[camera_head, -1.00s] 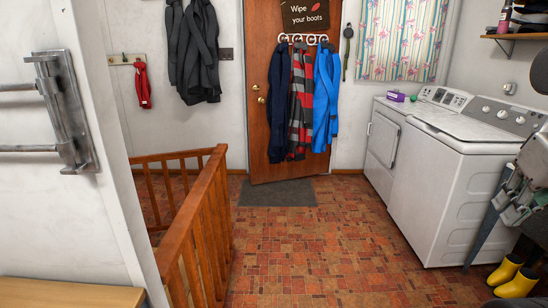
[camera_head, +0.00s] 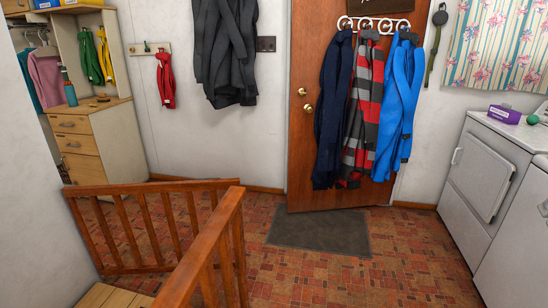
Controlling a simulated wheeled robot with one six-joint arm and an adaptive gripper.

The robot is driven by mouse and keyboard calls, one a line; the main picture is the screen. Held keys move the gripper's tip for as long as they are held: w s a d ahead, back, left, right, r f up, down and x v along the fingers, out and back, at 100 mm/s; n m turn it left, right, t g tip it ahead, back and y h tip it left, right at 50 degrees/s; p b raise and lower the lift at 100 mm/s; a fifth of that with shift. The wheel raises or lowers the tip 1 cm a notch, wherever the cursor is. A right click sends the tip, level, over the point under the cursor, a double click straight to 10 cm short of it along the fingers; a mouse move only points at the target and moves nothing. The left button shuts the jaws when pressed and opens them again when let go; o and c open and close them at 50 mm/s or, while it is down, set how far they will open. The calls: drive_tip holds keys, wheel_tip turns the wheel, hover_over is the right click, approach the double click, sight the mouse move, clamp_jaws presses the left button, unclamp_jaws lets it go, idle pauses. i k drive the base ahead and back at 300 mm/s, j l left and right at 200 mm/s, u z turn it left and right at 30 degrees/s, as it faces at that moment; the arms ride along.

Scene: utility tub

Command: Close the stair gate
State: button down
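A wooden railing with spindles stands at the lower left in the head view. One section (camera_head: 150,188) runs across from the white wall on the left to a corner. A second section (camera_head: 205,245) runs from that corner toward me, down to the bottom edge. I cannot tell which section, if either, is the stair gate, and no latch or hinge shows. A light wooden step or board (camera_head: 110,296) lies low inside the corner of the railing. My gripper is not in view.
Open brick-patterned floor (camera_head: 330,285) lies right of the railing, with a grey mat (camera_head: 320,230) before the brown door (camera_head: 300,150). White laundry machines (camera_head: 485,170) stand along the right. A drawer unit (camera_head: 85,140) stands behind the railing at left.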

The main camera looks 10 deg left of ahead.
sight(211, 184)
drive_tip(key=i+l+u, duration=0.1)
drive_tip(key=i+u, duration=0.2)
drive_tip(key=i, duration=0.2)
drive_tip(key=i+l+u, duration=0.25)
drive_tip(key=i, duration=0.2)
drive_tip(key=i+l+u, duration=0.3)
drive_tip(key=i, duration=0.15)
drive_tip(key=i+l+u, duration=0.8)
drive_tip(key=u, duration=0.15)
drive_tip(key=i+l+u, duration=0.2)
drive_tip(key=l+u, duration=0.25)
drive_tip(key=l, duration=0.3)
drive_tip(key=i+l+u, duration=0.15)
drive_tip(key=l, duration=0.1)
